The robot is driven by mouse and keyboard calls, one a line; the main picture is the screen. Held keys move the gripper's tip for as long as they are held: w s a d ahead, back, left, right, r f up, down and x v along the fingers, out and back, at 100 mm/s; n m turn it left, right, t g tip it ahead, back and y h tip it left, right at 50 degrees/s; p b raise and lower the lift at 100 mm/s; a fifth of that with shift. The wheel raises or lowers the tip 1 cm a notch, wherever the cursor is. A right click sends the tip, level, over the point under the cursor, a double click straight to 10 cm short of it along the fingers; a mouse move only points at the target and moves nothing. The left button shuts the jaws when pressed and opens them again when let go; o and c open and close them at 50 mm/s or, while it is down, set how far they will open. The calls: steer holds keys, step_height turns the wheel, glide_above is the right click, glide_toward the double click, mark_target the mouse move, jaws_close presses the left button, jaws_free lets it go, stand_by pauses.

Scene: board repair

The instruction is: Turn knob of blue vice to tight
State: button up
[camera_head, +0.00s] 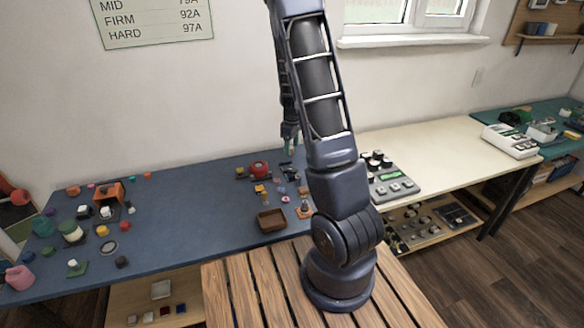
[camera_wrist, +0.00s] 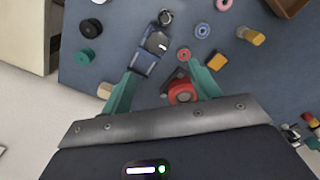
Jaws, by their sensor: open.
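In the wrist view, a blue vice (camera_wrist: 143,63) lies on the dark blue table beyond my fingertips. A pale grey part with a dark mark (camera_wrist: 157,42) sits on it, and a round dark knob (camera_wrist: 165,17) shows at its far end. My gripper (camera_wrist: 162,73) is open, with its teal fingers spread and nothing held between them. The fingertips appear apart from the vice. In the head view, my gripper (camera_head: 290,140) hangs above the back of the blue table, and I cannot clearly make out the vice there.
A red round object (camera_wrist: 180,93) shows between the fingers, near my palm. Wheels, small blocks and a brown tray (camera_head: 271,220) lie around on the blue table (camera_head: 190,200). A cream table (camera_head: 440,145) with a grey control box (camera_head: 392,185) stands to the right.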

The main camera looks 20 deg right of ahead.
mark_target(292, 169)
steer(key=shift+w+d+f, duration=0.1)
steer(key=shift+w+f, duration=0.05)
steer(key=shift+f, duration=5.5)
steer(key=c, duration=1)
steer(key=shift+o, duration=0.2)
